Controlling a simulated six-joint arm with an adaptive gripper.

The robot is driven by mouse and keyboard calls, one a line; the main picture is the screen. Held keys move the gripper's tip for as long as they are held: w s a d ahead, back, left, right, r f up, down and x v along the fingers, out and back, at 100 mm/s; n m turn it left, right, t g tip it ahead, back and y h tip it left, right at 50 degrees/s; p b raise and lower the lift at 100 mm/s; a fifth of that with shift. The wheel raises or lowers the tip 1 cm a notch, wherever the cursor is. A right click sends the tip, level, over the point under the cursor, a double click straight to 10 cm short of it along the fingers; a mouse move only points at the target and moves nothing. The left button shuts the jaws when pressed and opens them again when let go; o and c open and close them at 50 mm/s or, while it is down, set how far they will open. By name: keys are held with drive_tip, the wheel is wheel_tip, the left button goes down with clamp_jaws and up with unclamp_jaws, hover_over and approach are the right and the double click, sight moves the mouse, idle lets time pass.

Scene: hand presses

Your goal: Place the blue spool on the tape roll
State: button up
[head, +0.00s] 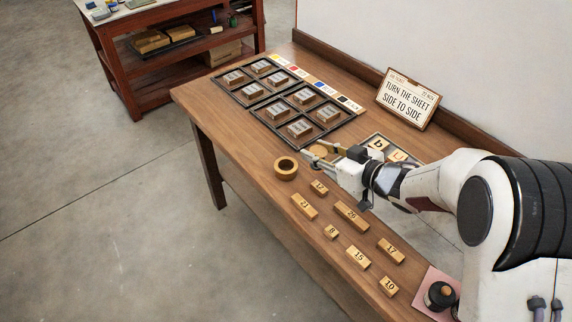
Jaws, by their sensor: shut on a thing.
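The tape roll (286,168) is a brown ring lying flat on the wooden table, left of my gripper. My gripper (318,152) reaches in from the right, just beyond and to the right of the tape roll. It is shut on a round tan piece (319,150), which shows between its fingers. This piece may be the spool's wooden end, but I see no blue on it. The fingers and arm hide part of it. I cannot tell whether it touches the table. No blue spool shows clearly elsewhere on the table.
Framed trays of type blocks (291,110) lie beyond the tape roll. Several numbered wooden blocks (351,215) lie on the near side. A sign (408,98) stands at the back edge. A black-knobbed round tool (440,295) sits on a pink mat. Bare wood surrounds the tape roll.

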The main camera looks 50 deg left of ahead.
drive_tip(key=s+a+r+m+t, duration=0.1)
drive_tip(key=a+r+t, duration=0.1)
drive_tip(key=a, duration=0.9)
drive_tip(key=shift+s+r+m, duration=0.2)
drive_tip(key=shift+r+m, duration=0.2)
drive_tip(key=shift+f, duration=0.1)
hover_over(286, 169)
wheel_tip(286, 169, down, 6)
drive_tip(key=shift+s+d+f, duration=0.1)
drive_tip(key=shift+f, duration=1.85)
drive_tip(key=shift+f, duration=0.55)
